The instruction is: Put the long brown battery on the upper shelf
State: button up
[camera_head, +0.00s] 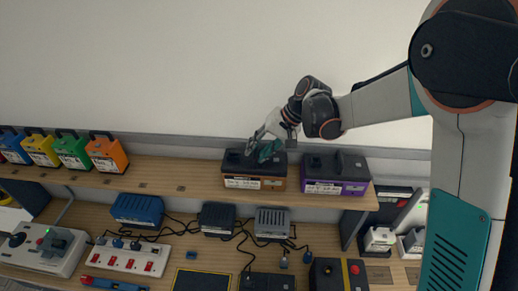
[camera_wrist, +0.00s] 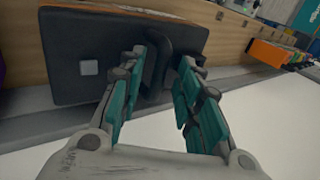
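The long brown battery (camera_head: 233,181) has a black top, a brown lower band and a white label. It appears to stand on the upper shelf (camera_head: 190,175), left of a purple battery (camera_head: 335,183). My gripper (camera_head: 261,150) is over its top, reaching in from the right. In the wrist view the battery's black top (camera_wrist: 75,50) and upright handle (camera_wrist: 157,68) show. My fingers (camera_wrist: 163,62) stand on either side of the handle with gaps visible, so the gripper looks open around it. The battery's far lower side is hidden.
Blue, yellow, green and orange batteries (camera_head: 106,153) stand at the shelf's left end. The shelf between them and the brown battery is clear. A wall (camera_head: 200,70) rises behind. Chargers (camera_head: 272,222), cables and a power strip (camera_head: 128,258) crowd the lower bench.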

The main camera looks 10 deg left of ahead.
jog(key=b+v, duration=0.1)
jog(key=v, duration=1.1)
jog(key=s+d+t+h, duration=0.6)
jog(key=s+d+t, duration=0.1)
jog(key=s+d, duration=1.5)
jog(key=shift+s+d+r+m+t+h, duration=0.3)
jog(key=shift+s+r+h, duration=0.15)
jog(key=shift+s, duration=0.65)
jog(key=shift+f+b, duration=0.1)
jog(key=shift+b, duration=0.3)
notch_tip(320, 180, down, 31)
jog(key=b, duration=3.1)
jog(key=shift+f, duration=0.15)
